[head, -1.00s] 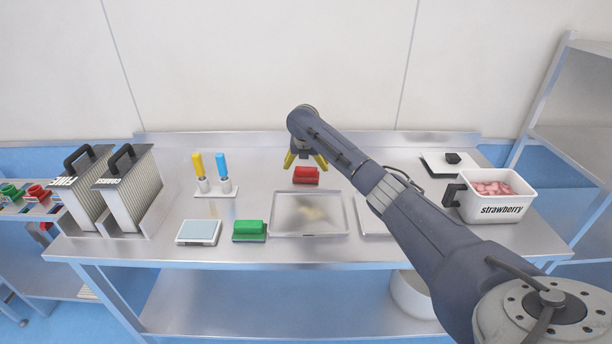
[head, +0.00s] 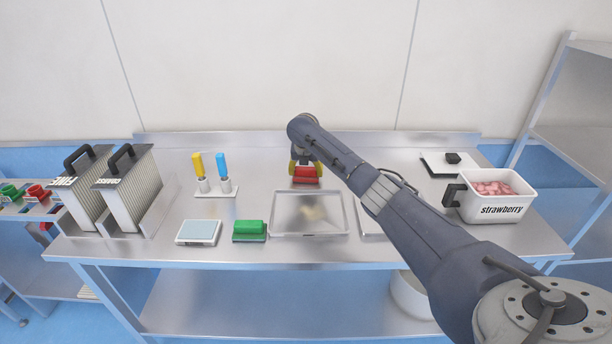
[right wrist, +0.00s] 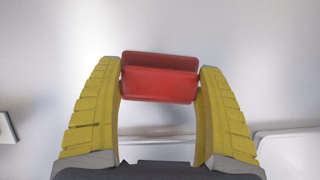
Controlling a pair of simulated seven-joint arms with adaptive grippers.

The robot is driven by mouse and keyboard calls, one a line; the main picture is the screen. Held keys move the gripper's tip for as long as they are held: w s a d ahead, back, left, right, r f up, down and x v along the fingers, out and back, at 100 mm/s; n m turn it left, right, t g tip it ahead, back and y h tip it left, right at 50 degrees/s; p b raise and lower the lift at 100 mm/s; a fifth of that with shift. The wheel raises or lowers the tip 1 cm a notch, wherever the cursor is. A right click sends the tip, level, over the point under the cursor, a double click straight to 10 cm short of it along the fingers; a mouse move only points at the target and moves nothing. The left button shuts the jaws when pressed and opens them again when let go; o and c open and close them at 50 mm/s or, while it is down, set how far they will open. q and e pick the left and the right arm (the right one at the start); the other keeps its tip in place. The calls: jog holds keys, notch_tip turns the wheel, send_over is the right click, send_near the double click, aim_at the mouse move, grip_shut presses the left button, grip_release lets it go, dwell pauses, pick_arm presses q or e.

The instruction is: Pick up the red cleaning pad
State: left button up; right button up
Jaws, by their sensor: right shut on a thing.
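The red cleaning pad (head: 306,174) is on the steel table behind the middle tray in the head view. In the right wrist view the red pad (right wrist: 160,78) sits between the yellow fingertips, which touch its two ends. My right gripper (head: 305,168) is shut on the pad from above; it also shows in the right wrist view (right wrist: 160,82). I cannot tell whether the pad is lifted off the table. My left gripper is not in view.
A tray (head: 272,213) with a pale item lies just in front of the pad. A strawberry bin (head: 497,209) stands at the right.

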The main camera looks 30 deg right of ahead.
aim_at(306, 168)
jog(key=c, duration=0.4)
jog(key=shift+o, duration=0.2)
jog(key=shift+r, duration=0.1)
notch_tip(306, 168, up, 20)
dwell(0.4)
